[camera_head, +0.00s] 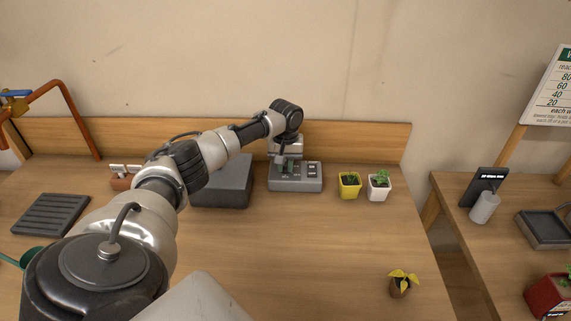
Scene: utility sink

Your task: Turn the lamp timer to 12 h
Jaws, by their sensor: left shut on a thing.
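A grey box (310,184) that looks like the lamp timer sits on the wooden bench near the backboard. My left arm reaches in from the left, and my left gripper (283,163) points down at the top left of this box. It appears shut on the dial there. The gripper hides most of the dial, so its setting cannot be read. My right gripper is not in view.
A yellow pot (349,190) and a white pot (378,191) with plants stand right of the timer. A dark grey box (232,187) stands left of it. A small yellow-leaved plant (402,288) sits near the front right. The bench's middle is clear.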

